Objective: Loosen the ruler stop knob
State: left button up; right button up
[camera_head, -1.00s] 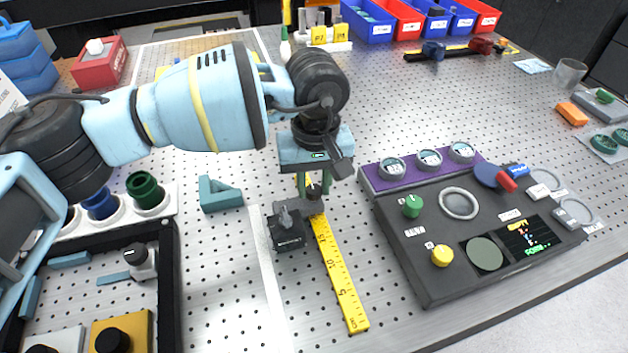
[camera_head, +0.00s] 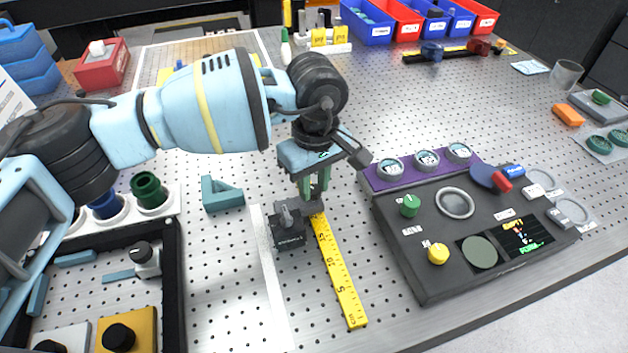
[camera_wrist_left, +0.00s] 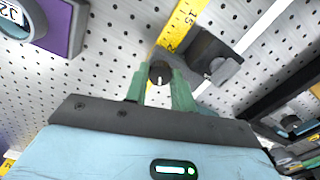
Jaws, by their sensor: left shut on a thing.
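The yellow ruler (camera_head: 340,275) lies on the perforated bench, its far end by a dark stop block (camera_head: 290,239) with a grey lever on top. The ruler also shows in the wrist view (camera_wrist_left: 181,24), beside the dark block (camera_wrist_left: 208,55). The black ruler stop knob (camera_wrist_left: 160,73) has a white mark and sits between the green fingers of my left gripper (camera_wrist_left: 160,82). In the head view my left gripper (camera_head: 314,188) points down at the ruler's far end, shut on the knob, which its fingers largely hide there. My right gripper is out of view.
A dark control panel (camera_head: 420,270) with green and yellow knobs stands right of the ruler. A teal angle piece (camera_head: 222,196) and a black-framed tray (camera_head: 168,290) are to the left. Coloured bins (camera_head: 405,22) stand at the back.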

pick_arm(q)
jog(key=n+p, duration=0.1)
jog(key=n, duration=0.2)
jog(key=shift+r+n, duration=0.15)
jog(key=shift+n, duration=0.25)
jog(key=n+p, duration=0.1)
jog(key=n, duration=0.1)
jog(key=shift+n, duration=0.4)
jog(key=n+p, duration=0.1)
jog(key=n, duration=0.3)
jog(key=shift+n+p, duration=0.5)
jog(key=shift+n, duration=0.3)
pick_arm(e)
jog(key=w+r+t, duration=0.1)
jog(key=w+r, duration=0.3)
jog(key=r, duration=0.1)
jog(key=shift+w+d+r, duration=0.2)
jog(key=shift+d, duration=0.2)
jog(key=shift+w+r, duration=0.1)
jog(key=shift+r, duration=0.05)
pick_arm(q)
jog(key=o, duration=1)
